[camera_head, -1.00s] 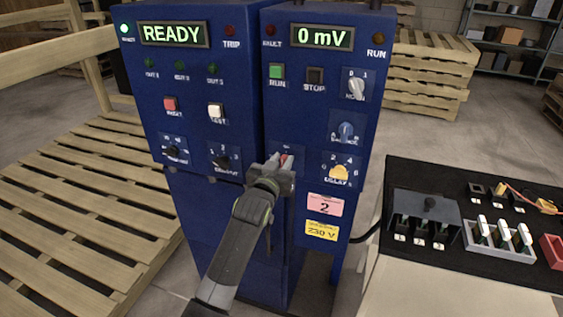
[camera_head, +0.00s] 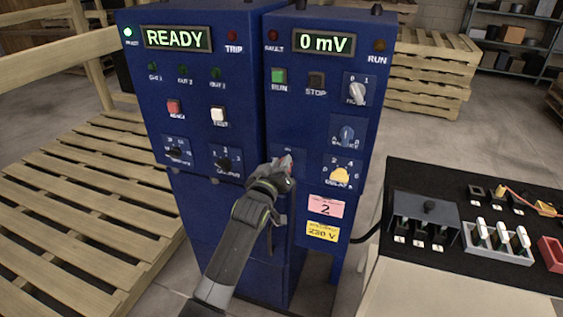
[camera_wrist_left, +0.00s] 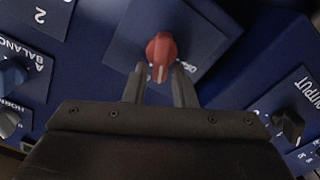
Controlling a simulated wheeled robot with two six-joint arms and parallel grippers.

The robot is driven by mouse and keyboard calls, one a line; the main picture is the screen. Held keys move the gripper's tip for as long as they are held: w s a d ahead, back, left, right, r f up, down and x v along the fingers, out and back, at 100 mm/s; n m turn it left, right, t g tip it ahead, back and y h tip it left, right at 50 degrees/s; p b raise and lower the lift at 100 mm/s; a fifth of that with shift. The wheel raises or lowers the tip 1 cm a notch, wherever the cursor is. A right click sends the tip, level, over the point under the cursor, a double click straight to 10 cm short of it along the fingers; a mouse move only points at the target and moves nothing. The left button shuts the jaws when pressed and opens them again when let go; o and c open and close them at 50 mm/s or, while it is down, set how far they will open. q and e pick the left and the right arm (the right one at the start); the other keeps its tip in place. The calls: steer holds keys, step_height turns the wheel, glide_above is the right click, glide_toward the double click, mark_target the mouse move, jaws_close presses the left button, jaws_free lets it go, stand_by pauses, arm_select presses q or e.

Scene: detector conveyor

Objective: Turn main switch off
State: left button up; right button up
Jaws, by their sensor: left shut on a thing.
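The main switch is a red rotary knob (camera_wrist_left: 161,50) on a blue plate of the right cabinet. The knob's white pointer mark faces my gripper, between the fingers. The plate's lettering is partly covered, so I cannot read the knob's position. My right gripper is not in view.
The left cabinet display (camera_head: 177,38) reads READY and the right display (camera_head: 323,43) reads 0 mV. A balance knob (camera_head: 347,134) and a yellow delay knob (camera_head: 340,175) are close by on the right.

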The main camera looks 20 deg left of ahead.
arm_select(q)
steer(key=shift+a+f+n, duration=0.2)
steer(key=shift+f+n, duration=0.15)
steer(key=shift+n, duration=1.7)
steer(key=shift+a+f+n, duration=0.15)
steer(key=shift+f+n, duration=0.15)
steer(key=shift+n, duration=1.8)
steer(key=shift+a+f+n, duration=0.2)
steer(key=shift+f+n, duration=0.15)
steer(key=shift+n, duration=1.7)
steer(key=o, duration=0.7)
steer(key=shift+d, duration=0.1)
steer(key=shift+o, duration=0.2)
steer(key=shift+r, duration=0.1)
